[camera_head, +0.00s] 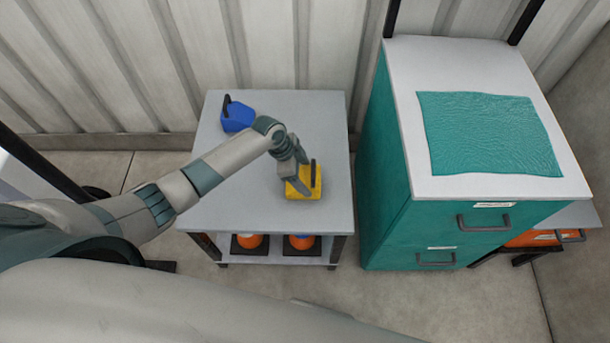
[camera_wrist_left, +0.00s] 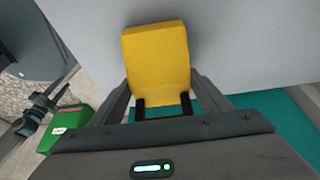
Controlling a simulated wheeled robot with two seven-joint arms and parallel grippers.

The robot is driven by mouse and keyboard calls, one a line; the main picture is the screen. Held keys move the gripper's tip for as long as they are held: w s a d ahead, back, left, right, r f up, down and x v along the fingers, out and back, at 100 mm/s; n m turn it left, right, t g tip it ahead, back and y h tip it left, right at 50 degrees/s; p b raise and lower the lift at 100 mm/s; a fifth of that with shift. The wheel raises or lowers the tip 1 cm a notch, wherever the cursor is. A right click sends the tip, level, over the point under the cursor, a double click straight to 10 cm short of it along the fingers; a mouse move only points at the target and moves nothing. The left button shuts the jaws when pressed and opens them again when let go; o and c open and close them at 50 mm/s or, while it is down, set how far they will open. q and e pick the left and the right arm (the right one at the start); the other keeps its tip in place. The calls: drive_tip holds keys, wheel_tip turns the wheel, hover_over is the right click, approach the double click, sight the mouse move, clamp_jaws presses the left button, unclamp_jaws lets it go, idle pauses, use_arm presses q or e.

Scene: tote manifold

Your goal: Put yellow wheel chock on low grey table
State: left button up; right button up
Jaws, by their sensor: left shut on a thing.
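The yellow wheel chock (camera_head: 303,184) is at the right part of the low grey table (camera_head: 240,185) in the head view. My left gripper (camera_head: 299,180) is on the chock from above, shut on it. In the left wrist view the yellow chock (camera_wrist_left: 158,58) sits between the two fingers of my left gripper (camera_wrist_left: 163,105), with the grey table top (camera_wrist_left: 250,45) behind it. I cannot tell whether the chock touches the table or is just above it.
A blue chock (camera_head: 237,116) stands at the table's back left. Orange objects (camera_head: 250,241) are on its lower shelf. A teal drawer cabinet (camera_head: 430,215) with a teal cloth (camera_head: 488,133) on top stands to the right. The table's middle and front left are clear.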

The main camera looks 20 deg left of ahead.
sight(304, 176)
use_arm(q)
drive_tip(key=o, duration=1.1)
drive_tip(key=shift+f, duration=0.1)
drive_tip(key=shift+o, duration=1)
drive_tip(key=shift+r, duration=0.2)
drive_tip(key=v, duration=0.4)
drive_tip(key=shift+a+r, duration=0.1)
drive_tip(key=shift+a, duration=0.05)
drive_tip(key=v, duration=0.7)
drive_tip(key=shift+r+b, duration=0.3)
drive_tip(key=shift+b, duration=0.1)
use_arm(e)
drive_tip(key=shift+t, duration=0.5)
drive_tip(key=shift+w+a+r, duration=0.15)
drive_tip(key=shift+w+a, duration=0.1)
drive_tip(key=shift+w, duration=0.65)
drive_tip(key=shift+w+a+r, duration=0.1)
drive_tip(key=shift+w+a, duration=0.1)
drive_tip(key=shift+w, duration=0.7)
drive_tip(key=shift+w+a+r, duration=0.15)
drive_tip(key=shift+w+a, duration=0.1)
drive_tip(key=shift+w, duration=0.65)
